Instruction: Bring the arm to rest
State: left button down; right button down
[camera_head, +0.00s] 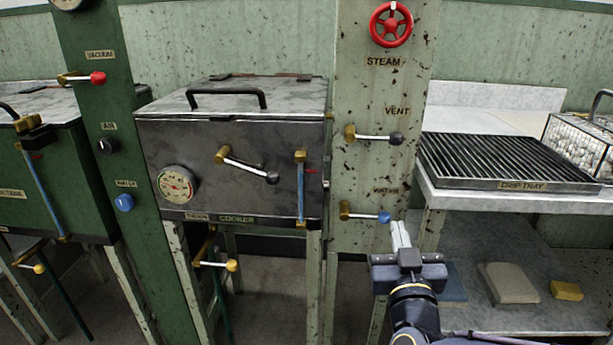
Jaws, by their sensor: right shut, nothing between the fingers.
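My right gripper (399,228) comes up from the bottom right of the head view. Its pale fingers are together and point up, with nothing visible between them. The fingertips appear just below and right of the blue knob of the water lever (366,216) on the pale post. I cannot tell whether they touch it. The lever lies roughly level, with its knob to the right. My left gripper is not in view.
The grey cooker (240,160), with gauge and levers, stands left of the pale post (375,90). The post also carries a red steam wheel (391,25) and a black-knobbed vent lever (375,138). A drip tray (520,185) is at right, above a lower shelf (500,250).

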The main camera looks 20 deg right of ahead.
jog(key=s+a+f+n+g+y, duration=0.2)
jog(key=s+a+f+g+y, duration=0.3)
jog(key=a+f+y, duration=0.4)
jog(key=s+a+f+g+y, duration=0.1)
jog(key=s+f+g, duration=0.1)
jog(key=s+g, duration=0.3)
jog(key=s+f+g+y, duration=0.1)
jog(key=s+f+g, duration=0.2)
jog(key=s, duration=0.3)
notch_tip(320, 180, up, 34)
jog(key=p, duration=3.3)
jog(key=shift+a+f+p, duration=0.15)
jog(key=shift+a+p, duration=0.05)
jog(key=shift+p, duration=0.1)
